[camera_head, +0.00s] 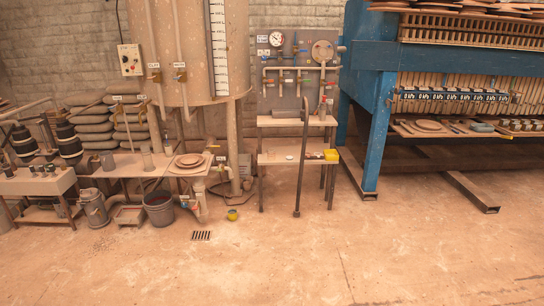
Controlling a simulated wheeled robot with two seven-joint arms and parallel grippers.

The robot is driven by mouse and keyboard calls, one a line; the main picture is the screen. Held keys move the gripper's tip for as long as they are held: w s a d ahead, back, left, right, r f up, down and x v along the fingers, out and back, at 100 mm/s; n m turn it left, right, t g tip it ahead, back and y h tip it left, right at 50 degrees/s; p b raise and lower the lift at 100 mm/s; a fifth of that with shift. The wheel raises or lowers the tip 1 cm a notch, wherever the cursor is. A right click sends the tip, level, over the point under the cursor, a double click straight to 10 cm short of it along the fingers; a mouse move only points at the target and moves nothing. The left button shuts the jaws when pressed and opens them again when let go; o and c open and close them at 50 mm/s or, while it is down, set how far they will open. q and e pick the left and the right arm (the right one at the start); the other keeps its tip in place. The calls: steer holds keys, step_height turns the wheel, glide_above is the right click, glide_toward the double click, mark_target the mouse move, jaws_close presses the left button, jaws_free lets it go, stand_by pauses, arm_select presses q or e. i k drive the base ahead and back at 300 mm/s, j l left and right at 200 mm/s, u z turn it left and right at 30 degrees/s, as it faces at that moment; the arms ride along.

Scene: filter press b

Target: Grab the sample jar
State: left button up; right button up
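No object is clear enough to be named the sample jar for certain. Two small grey cylindrical containers, one at the left (108,161) and one at the right (147,161), stand upright on the low work table (130,171) at the left. Neither of my grippers is in view.
A bucket (158,208), a lidded metal can (94,207) and a small yellow-green bowl (232,214) are on the floor. A tall bent bar (301,165) stands before the stand. The blue press frame (372,130) is at right. The foreground floor is clear.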

mark_target(271, 151)
steer(key=i+l+z, duration=0.2)
steer(key=i, duration=0.55)
steer(key=i+j+z, duration=0.15)
steer(key=i, duration=1.55)
steer(key=i+l+u, duration=0.1)
steer(key=i, duration=1.6)
